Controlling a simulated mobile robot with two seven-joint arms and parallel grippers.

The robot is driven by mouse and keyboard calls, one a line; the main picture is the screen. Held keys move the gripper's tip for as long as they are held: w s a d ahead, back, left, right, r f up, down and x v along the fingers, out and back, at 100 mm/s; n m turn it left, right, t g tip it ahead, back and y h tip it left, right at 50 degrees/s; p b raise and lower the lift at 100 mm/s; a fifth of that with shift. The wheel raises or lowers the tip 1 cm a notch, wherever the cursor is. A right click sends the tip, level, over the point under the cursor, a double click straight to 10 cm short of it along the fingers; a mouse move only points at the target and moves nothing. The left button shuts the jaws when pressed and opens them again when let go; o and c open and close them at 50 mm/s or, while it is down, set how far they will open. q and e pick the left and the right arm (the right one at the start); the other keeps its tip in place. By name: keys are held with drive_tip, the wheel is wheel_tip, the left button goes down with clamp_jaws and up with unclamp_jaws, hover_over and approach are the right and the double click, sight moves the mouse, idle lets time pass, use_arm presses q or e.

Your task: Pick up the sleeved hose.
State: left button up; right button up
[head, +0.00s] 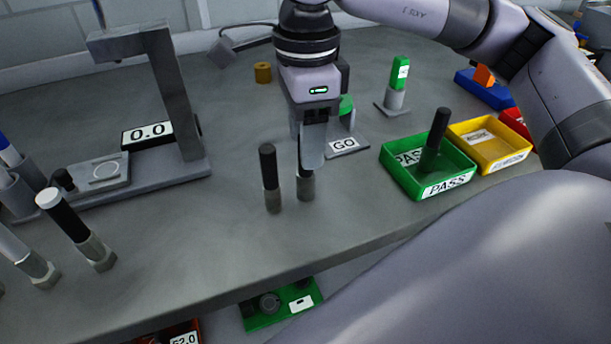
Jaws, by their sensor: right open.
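Two short black hoses with grey metal sleeves at their lower ends stand upright on the grey bench. One hose (269,175) is in the open, left of my right gripper. The other sleeved hose (306,187) is directly below my right gripper (311,163), which points down with its fingers open. The fingers hide the upper part of this hose; I cannot tell whether they touch it. A third black hose (437,135) stands tilted in the green PASS tray (455,183). My left gripper is not in view.
A gauge stand (180,95) with a 0.0 display is at left. A GO plate (348,146) is behind the gripper. A yellow tray (503,157) adjoins the PASS tray. Larger hoses with hex fittings (98,252) stand at front left. The front middle bench is clear.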

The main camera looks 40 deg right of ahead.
wheel_tip(320, 180, down, 4)
drive_tip(key=shift+r, duration=0.25)
drive_tip(key=shift+c, duration=0.3)
clamp_jaws()
drive_tip(key=shift+r, duration=0.1)
